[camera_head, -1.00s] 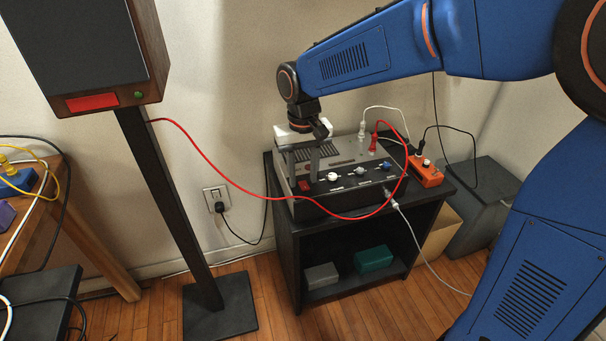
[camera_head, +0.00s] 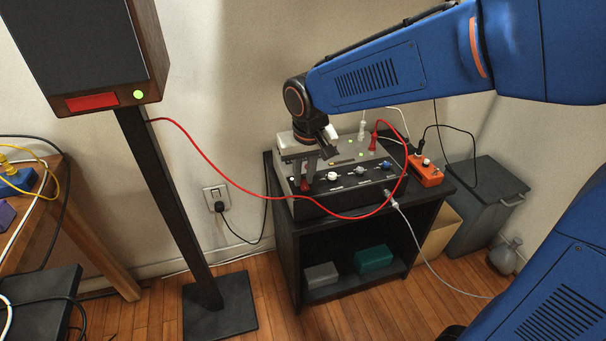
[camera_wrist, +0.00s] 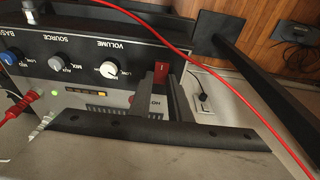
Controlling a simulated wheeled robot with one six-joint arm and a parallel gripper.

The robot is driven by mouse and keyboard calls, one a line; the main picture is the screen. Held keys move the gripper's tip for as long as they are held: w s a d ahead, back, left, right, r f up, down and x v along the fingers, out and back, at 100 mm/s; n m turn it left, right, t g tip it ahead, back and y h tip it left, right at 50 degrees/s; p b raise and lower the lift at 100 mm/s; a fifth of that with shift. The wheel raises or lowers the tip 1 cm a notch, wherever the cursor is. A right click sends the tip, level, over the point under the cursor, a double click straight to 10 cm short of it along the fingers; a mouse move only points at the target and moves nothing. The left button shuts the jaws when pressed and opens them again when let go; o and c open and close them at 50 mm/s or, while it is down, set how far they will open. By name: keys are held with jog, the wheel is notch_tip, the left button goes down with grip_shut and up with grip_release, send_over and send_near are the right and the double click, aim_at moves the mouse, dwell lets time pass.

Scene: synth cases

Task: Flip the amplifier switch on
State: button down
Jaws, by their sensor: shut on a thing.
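The amplifier (camera_head: 345,192) is a grey and black box on top of a dark stand. Its front has a white volume knob (camera_wrist: 109,69), other knobs and a red rocker switch (camera_wrist: 161,71). My gripper (camera_head: 307,183) is at the amplifier's left front corner, its fingers closed at the red switch. In the wrist view my gripper (camera_wrist: 167,78) has its fingertips around the switch and partly hides it. A green light (camera_wrist: 55,93) and an amber light (camera_wrist: 102,94) glow on the amplifier's top. The rocker's exact tilt is hard to tell.
A red cable (camera_head: 235,190) runs from the speaker (camera_head: 90,50) across the amplifier's front to a red plug. An orange power strip (camera_head: 425,172) sits to the right. Open floor lies in front of the stand.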

dwell(0.4)
jog(key=c, duration=1.6)
grip_release()
jog(key=shift+c, duration=0.2)
jog(key=v, duration=1.7)
jog(key=shift+s+d, duration=0.2)
jog(key=shift+s, duration=0.25)
jog(key=shift+r, duration=0.15)
